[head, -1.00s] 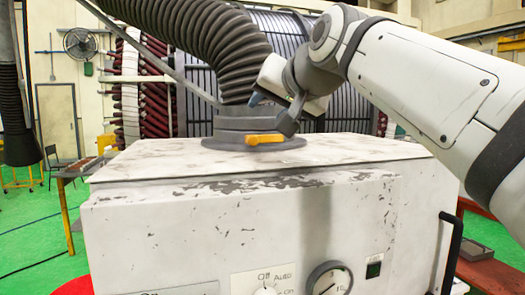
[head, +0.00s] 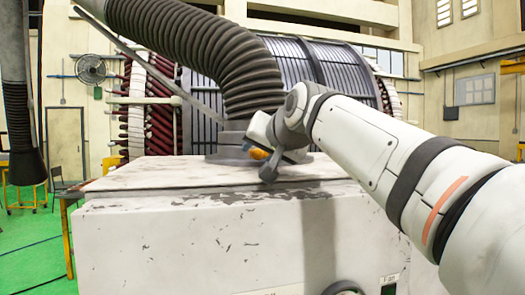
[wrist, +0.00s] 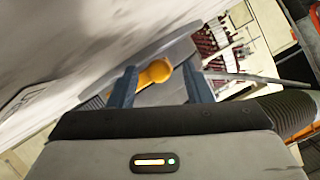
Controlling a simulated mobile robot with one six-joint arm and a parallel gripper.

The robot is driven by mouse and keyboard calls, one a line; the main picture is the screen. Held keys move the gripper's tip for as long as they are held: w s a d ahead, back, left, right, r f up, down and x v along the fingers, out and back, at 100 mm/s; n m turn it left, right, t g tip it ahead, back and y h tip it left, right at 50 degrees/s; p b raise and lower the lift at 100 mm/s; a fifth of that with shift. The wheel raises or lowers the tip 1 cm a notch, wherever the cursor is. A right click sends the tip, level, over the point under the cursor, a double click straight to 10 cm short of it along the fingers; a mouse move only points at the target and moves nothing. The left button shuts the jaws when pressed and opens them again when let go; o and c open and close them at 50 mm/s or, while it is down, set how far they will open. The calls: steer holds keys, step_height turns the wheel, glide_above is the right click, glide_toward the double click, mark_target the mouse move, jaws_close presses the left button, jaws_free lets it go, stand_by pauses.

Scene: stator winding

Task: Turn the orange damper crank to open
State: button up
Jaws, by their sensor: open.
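The orange damper crank (head: 259,154) is at the base of the duct collar on top of the white cabinet. In the head view my gripper (head: 262,160) is in front of it and hides most of it. In the wrist view the crank's rounded orange end (wrist: 155,73) shows between the two blue-grey fingers of my gripper (wrist: 158,84). The fingers are apart, one on each side of the crank. I cannot tell whether either finger touches it. The grey collar (head: 233,140) stands behind the crank.
A ribbed flexible duct (head: 215,60) rises from the collar to the upper left. The worn white cabinet top (head: 130,178) is otherwise clear. A black hose (head: 22,130) hangs at the far left. A large stator with red coils (head: 165,110) stands behind.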

steer(key=shift+w, duration=0.1)
steer(key=shift+c, duration=0.6)
jaws_close()
